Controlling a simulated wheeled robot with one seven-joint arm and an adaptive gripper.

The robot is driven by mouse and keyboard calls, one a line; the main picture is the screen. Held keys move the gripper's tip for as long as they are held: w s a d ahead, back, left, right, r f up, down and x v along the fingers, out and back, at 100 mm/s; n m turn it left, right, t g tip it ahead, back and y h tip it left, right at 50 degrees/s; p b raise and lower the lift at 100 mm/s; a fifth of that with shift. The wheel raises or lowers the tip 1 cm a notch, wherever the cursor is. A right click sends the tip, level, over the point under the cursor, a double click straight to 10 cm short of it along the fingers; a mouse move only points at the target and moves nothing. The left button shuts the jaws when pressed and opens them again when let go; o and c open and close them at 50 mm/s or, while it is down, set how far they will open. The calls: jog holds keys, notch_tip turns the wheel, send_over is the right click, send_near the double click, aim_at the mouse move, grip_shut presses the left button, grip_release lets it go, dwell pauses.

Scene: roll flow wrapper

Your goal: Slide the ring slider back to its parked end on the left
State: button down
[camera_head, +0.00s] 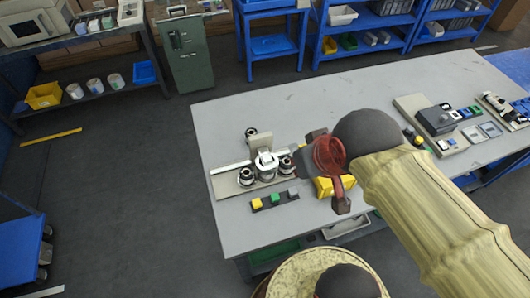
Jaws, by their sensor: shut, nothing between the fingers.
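The wrapper fixture is a beige base plate (225,187) on the near left part of the grey table. A thin white rail (232,166) crosses it from left to right. A white block-like part (266,159) sits around the middle of the rail, between dark and silver rollers (246,177); it may be the ring slider, but I cannot tell. My gripper (304,160) is shut and empty, just right of the fixture. It hides the right end of the rail, and I cannot tell whether it touches anything there.
A small dark strip with yellow, green and grey buttons (275,199) lies in front of the fixture. A yellow bin (325,187) is partly hidden under my gripper. More fixtures (437,120) stand at the table's right. The table (285,106) behind the fixture is clear.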

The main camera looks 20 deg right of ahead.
aim_at(261, 144)
jog(key=c, duration=2.5)
grip_release()
jog(key=shift+c, duration=0.2)
